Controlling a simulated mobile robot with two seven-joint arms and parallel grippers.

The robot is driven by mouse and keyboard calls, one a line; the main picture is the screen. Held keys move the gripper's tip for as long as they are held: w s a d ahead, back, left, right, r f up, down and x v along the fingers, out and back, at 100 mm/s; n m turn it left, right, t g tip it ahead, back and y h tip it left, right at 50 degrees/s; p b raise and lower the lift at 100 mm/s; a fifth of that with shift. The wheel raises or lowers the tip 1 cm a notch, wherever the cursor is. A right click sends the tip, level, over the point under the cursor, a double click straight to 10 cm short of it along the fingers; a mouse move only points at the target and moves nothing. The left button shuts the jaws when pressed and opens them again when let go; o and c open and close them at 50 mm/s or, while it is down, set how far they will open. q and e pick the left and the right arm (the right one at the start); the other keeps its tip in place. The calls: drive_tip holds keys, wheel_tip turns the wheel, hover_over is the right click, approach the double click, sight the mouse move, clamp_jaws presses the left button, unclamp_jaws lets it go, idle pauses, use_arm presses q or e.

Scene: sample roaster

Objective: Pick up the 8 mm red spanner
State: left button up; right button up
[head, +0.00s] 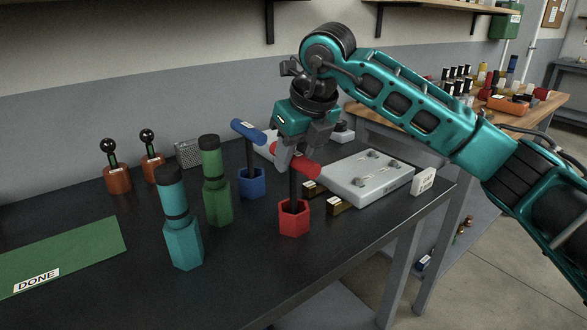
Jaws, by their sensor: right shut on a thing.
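The red spanner (303,162) has a red T-shaped crossbar on a dark upright shaft. Its shaft goes down to a red hexagonal piece (294,218) on the dark bench. I cannot tell whether that piece is a holder or part of the spanner. My right gripper (291,158) comes down from above and is shut on the crossbar, hiding part of it. The spanner stands about upright. No size marking can be read on it. My left gripper is not in view.
A similar blue T-handle (248,131) in a blue hexagonal piece stands to the left. Green (215,180) and teal (180,222) upright pieces stand nearer. A grey device (364,178) is to the right. A green mat (75,252) marked DONE lies clear at left.

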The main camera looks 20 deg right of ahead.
clamp_jaws()
drive_tip(key=shift+r, duration=0.15)
